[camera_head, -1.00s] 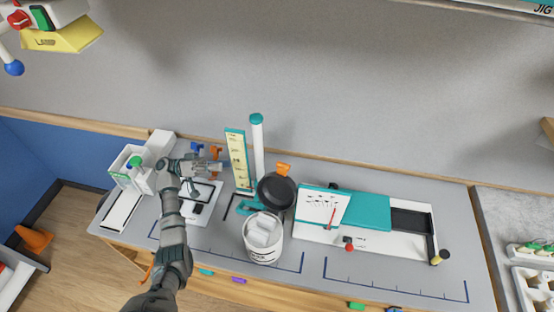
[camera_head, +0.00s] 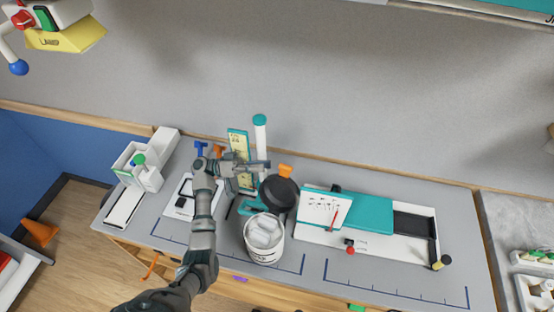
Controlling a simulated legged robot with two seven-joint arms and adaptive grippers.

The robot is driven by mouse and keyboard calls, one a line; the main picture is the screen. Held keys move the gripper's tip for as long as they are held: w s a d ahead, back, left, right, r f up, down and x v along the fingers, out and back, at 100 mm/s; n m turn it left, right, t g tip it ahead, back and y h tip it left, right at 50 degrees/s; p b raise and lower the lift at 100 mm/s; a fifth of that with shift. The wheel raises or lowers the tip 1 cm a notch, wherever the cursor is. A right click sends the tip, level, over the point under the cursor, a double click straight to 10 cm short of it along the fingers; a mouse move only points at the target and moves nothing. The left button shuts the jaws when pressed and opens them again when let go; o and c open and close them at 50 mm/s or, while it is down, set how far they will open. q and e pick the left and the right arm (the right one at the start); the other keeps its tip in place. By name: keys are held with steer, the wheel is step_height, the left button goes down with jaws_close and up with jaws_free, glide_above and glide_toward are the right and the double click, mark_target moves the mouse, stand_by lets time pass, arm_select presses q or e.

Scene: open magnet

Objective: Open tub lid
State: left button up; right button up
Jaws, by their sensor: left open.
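A white tub (camera_head: 262,254) stands at the front middle of the bench. Its top looks open, with pale items (camera_head: 264,232) inside. A round black lid-like disc (camera_head: 279,194) is behind the tub's rim, with an orange tab (camera_head: 285,170) at its far side. I cannot tell whether the disc is joined to the tub. My left gripper (camera_head: 266,168) is open, just left of the orange tab and above the disc's far-left side, in front of the white post. I see nothing between its fingers, and contact is unclear. My right gripper is not in view.
A white post with a teal cap (camera_head: 260,121) and a yellow scale board (camera_head: 238,143) stand behind my gripper. A white and teal case (camera_head: 370,213) lies to the right. A white box (camera_head: 128,163) is at the left. The bench's front right is mostly clear.

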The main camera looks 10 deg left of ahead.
mark_target(280, 165)
arm_select(q)
steer(key=p+x, duration=0.1)
steer(key=x, duration=0.5)
steer(key=shift+p, duration=0.4)
steer(key=shift+a, duration=0.1)
steer(key=shift+f, duration=0.1)
jaws_close()
